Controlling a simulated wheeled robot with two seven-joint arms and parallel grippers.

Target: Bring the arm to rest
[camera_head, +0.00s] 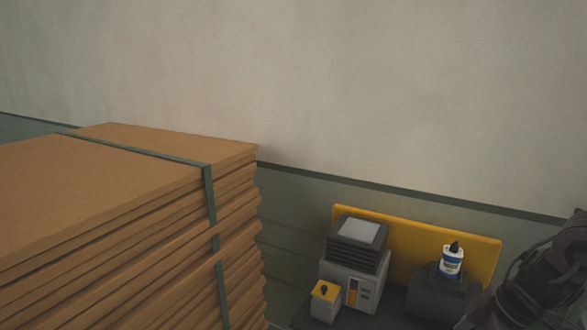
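Part of a dark arm (545,275), which looks like my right arm, shows at the lower right edge of the head view. Its gripper is outside the picture. My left arm and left gripper do not show. No mattress can be made out in this view.
A tall stack of brown boards (130,200) with a green strap (209,190) fills the left. At the lower right, a grey machine (352,265), a small yellow-topped box (325,298) and a white-and-blue bottle (451,262) stand before a yellow panel (415,237). A plain wall (330,90) is behind.

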